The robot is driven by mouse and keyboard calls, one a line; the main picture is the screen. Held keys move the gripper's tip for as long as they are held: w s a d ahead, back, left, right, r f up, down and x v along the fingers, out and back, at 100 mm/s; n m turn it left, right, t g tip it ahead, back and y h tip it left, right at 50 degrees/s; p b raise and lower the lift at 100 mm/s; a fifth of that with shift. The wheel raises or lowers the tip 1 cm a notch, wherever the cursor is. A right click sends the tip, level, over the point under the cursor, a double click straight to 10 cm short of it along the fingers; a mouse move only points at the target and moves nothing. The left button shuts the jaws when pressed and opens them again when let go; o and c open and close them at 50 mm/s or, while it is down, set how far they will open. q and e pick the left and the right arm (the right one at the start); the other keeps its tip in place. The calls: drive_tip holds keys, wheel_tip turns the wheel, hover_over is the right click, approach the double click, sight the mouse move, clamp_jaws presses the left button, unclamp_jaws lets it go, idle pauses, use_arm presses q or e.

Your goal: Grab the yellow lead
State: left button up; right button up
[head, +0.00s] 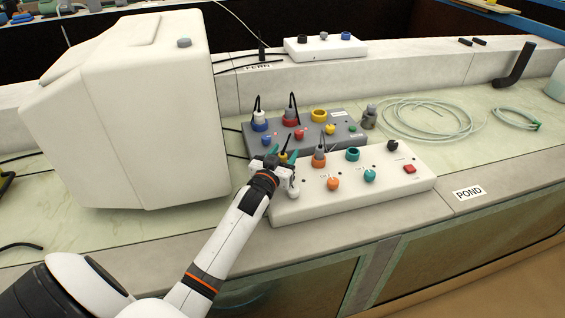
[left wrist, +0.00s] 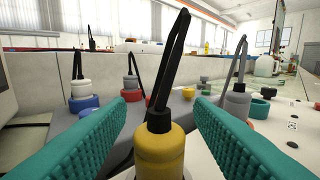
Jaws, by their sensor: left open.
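The yellow lead (left wrist: 160,152) stands upright in the left wrist view, a yellow plug with a black neck and a black cable looping up from it. My left gripper (left wrist: 161,108) has teal ribbed fingers, open on either side of the plug, with a visible gap at each side. In the head view the left gripper (head: 281,159) is at the back left corner of the white control box (head: 320,202). There the yellow lead (head: 284,157) is mostly hidden by the gripper. Its lower end and socket are hidden. My right gripper is not in view.
The grey box (head: 343,143) behind holds a blue-and-white lead (head: 259,122), a red lead (head: 290,117) and a yellow ring (head: 319,115). An orange-and-grey lead (head: 319,157) stands close right of the gripper. A big white housing (head: 140,110) stands left. Coiled tubing (head: 428,118) lies right.

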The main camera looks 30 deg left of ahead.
use_arm(q)
drive_tip(key=shift+w+a, duration=0.15)
drive_tip(key=shift+w, duration=0.55)
drive_tip(key=shift+s, duration=0.1)
clamp_jaws()
